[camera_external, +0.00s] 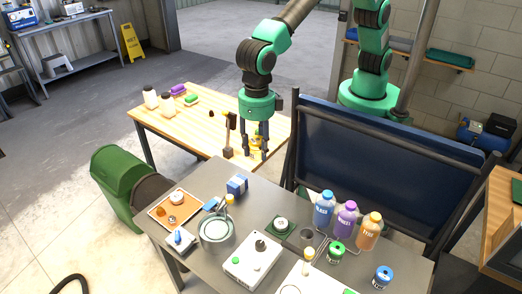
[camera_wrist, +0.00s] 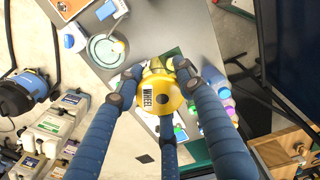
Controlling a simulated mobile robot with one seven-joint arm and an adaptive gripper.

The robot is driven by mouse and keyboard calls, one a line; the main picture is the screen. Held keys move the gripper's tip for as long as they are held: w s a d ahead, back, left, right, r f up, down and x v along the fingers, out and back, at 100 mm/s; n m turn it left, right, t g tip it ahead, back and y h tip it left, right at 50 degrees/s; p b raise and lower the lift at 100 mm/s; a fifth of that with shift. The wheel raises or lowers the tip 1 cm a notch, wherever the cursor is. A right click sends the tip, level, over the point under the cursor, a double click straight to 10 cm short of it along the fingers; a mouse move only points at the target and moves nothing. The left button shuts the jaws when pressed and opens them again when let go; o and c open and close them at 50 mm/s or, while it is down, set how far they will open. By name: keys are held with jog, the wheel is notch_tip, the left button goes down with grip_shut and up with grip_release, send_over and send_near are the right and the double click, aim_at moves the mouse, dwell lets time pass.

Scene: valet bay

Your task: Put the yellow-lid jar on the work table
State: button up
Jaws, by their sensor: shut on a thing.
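The yellow-lid jar (camera_wrist: 163,91), marked WHEEL, is between the fingers of my gripper (camera_wrist: 158,82) in the wrist view. My gripper is shut on it. In the external view my gripper (camera_external: 256,148) points down, with a little of the jar's yellow showing between its dark fingers. It hangs around the right end of the wooden-topped table (camera_external: 215,130) and the far edge of the grey metal table (camera_external: 205,182). The wrist view has the grey tabletop (camera_wrist: 150,35) below the jar. Which of the two is the work table I cannot tell.
The grey table holds a blue box (camera_external: 237,185), a round pot (camera_external: 216,229), a white box (camera_external: 252,262) and blue, purple and orange bottles (camera_external: 324,208). A brown-handled tool (camera_external: 228,140) stands beside my gripper. A large blue panel (camera_external: 385,160) rises at right.

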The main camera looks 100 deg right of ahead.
jog(key=w+d+m+b, duration=0.25)
jog(key=w+d, duration=0.25)
jog(key=d, duration=1.2)
jog(key=w+d+m+b, duration=0.1)
jog(key=w+d+m, duration=0.3)
jog(key=d, duration=1.3)
jog(key=s+d+m+b, duration=0.2)
jog(key=s+d+m, duration=0.1)
jog(key=d, duration=1.4)
jog(key=s+d+m+b, duration=0.1)
jog(key=s+d+m, duration=0.2)
jog(key=d, duration=1.5)
jog(key=shift+n, duration=0.25)
notch_tip(320, 180, down, 30)
jog(key=shift+w+r, duration=0.1)
jog(key=shift+r, duration=0.1)
jog(key=b, duration=0.3)
send_over(207, 126)
jog(key=shift+f, duration=0.7)
